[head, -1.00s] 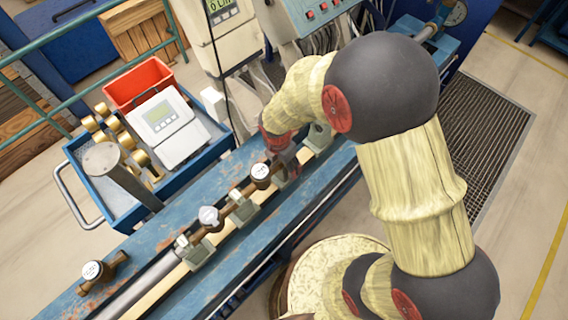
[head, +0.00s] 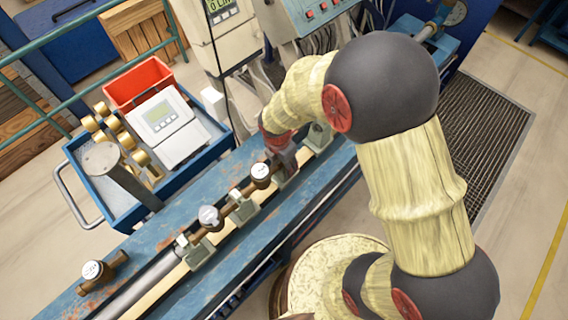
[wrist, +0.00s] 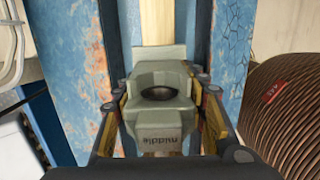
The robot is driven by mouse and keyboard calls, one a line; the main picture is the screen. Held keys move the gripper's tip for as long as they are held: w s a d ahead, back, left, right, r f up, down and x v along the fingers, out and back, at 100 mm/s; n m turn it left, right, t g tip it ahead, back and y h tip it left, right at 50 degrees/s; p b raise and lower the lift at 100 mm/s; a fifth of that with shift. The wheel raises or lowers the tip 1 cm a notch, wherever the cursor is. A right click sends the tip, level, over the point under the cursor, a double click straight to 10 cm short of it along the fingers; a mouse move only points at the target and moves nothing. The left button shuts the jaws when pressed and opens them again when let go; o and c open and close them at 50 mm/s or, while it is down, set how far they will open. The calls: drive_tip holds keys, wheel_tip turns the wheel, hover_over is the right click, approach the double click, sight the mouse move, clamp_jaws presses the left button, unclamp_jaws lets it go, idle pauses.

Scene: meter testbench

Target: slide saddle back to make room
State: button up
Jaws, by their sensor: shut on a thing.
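A grey-green saddle (wrist: 160,82) marked "middle" sits on the rail in the wrist view, with a rounded hollow in its top. My gripper (wrist: 161,112) has one finger on each side of it and is shut on it. In the head view my gripper (head: 282,158) reaches down to the bench rail, and its wrist partly hides the held saddle. Another saddle (head: 320,137) stands just beyond it, up and to the right. Two more saddles, a nearer one (head: 199,252) and a farther one (head: 244,211), stand down-left along the rail beneath the brass meter row.
Brass meters with white dials, one (head: 261,171) close beside my gripper, line the blue bench (head: 165,232). A separate meter (head: 93,270) lies at the near end. A blue cart (head: 150,193) with a red bin (head: 138,84) stands left. Meter cabinets with cables stand behind.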

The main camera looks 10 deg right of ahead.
clamp_jaws()
drive_tip(key=shift+s+a, duration=0.45)
drive_tip(key=shift+a, duration=0.2)
drive_tip(key=o, duration=1.6)
unclamp_jaws()
drive_tip(key=r, duration=0.8)
drive_tip(key=a+r, duration=0.1)
drive_tip(key=r, duration=0.3)
drive_tip(key=shift+s, duration=0.4)
drive_tip(key=shift+a, duration=0.1)
